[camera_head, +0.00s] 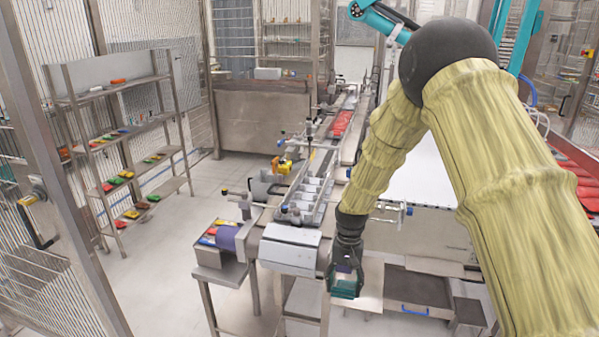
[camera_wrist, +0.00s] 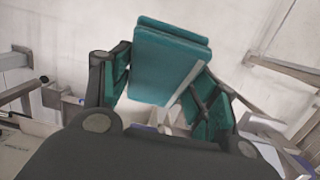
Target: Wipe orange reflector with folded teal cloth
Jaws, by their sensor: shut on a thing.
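My gripper (camera_head: 346,284) is at the end of my arm, low in the middle of the head view, beside the near end of the conveyor machine. In the wrist view my gripper (camera_wrist: 160,88) is shut on the folded teal cloth (camera_wrist: 168,62), which shows as a flat, layered block between the fingers. The cloth's far end points away from the palm. In the head view the cloth is hard to tell apart from the teal finger pads. I cannot pick out the orange reflector with certainty in either view.
A grey box-shaped housing (camera_head: 290,248) stands just left of my gripper. A metal shelf rack (camera_head: 124,140) with coloured pieces stands at the left. Open floor (camera_head: 150,260) lies between rack and machine.

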